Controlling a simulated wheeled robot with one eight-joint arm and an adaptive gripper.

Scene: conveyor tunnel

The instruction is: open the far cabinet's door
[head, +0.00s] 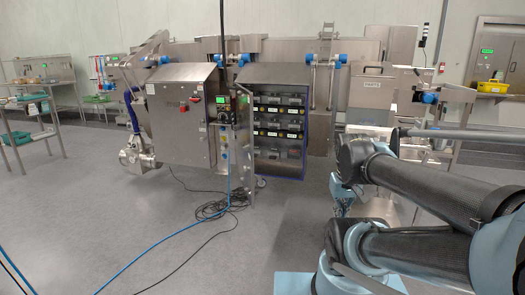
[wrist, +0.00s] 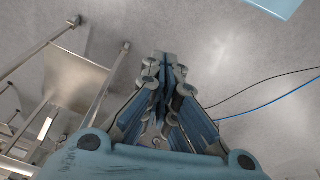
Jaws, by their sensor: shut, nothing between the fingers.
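A steel cabinet (head: 175,125) with a closed front and red controls stands left of centre in the head view. Beside it is a second cabinet (head: 279,80) whose front is open, showing rows of dark components. A narrow door panel (head: 246,155) stands swung out at its left side, seen nearly edge-on. I cannot tell which one is the far cabinet. My gripper (wrist: 166,62) is shut and empty over bare floor in the wrist view. In the head view it is mostly hidden by my arm at the right, well apart from both cabinets.
Black and blue cables (head: 212,208) lie on the floor before the cabinets. A steel frame or stand (wrist: 75,80) is close to the left of my gripper in the wrist view. A table (head: 35,110) stands at far left. The grey floor at front left is mostly clear.

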